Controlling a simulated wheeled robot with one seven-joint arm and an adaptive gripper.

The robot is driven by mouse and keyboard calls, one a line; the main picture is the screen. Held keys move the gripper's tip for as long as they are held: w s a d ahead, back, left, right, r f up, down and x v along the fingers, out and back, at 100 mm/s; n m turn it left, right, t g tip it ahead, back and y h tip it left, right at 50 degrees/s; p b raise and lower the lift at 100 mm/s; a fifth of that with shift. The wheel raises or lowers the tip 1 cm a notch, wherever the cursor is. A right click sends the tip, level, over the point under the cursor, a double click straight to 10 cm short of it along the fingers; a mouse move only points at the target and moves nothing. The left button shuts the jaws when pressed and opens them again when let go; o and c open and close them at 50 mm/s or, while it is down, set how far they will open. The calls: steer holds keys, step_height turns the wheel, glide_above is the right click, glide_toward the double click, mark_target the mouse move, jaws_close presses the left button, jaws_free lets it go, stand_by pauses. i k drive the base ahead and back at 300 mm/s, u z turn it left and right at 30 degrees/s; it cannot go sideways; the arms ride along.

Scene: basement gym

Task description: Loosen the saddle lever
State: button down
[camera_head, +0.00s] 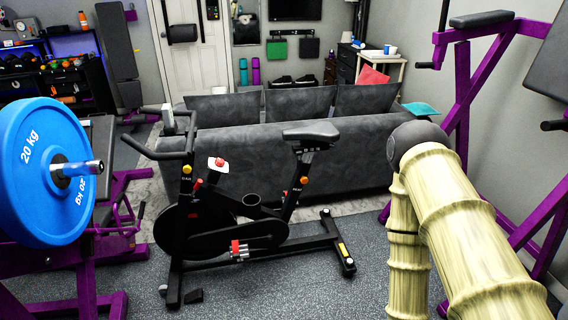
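The exercise bike (235,235) stands upright on the floor in the middle of the view, handlebar to the left and saddle to the right. Its dark saddle (311,132) sits on a post above the slanted rear tube. A small orange lever or knob (304,180) shows on the rear tube below the saddle; it is too small to tell whether it is tight or loose. My arm, in beige sleeves, is at the right, apart from the bike in the picture. It bends at a grey joint and runs down out of the frame. My gripper is not in view.
A grey sofa (350,140) stands close behind the bike. A blue weight plate (35,170) on a purple rack is at the left. Another purple machine (462,100) stands at the right. Speckled floor (270,295) is clear in front of the bike.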

mark_target(299, 161)
steer(key=u, duration=0.25)
steer(key=i, duration=1.5)
steer(key=u, duration=0.1)
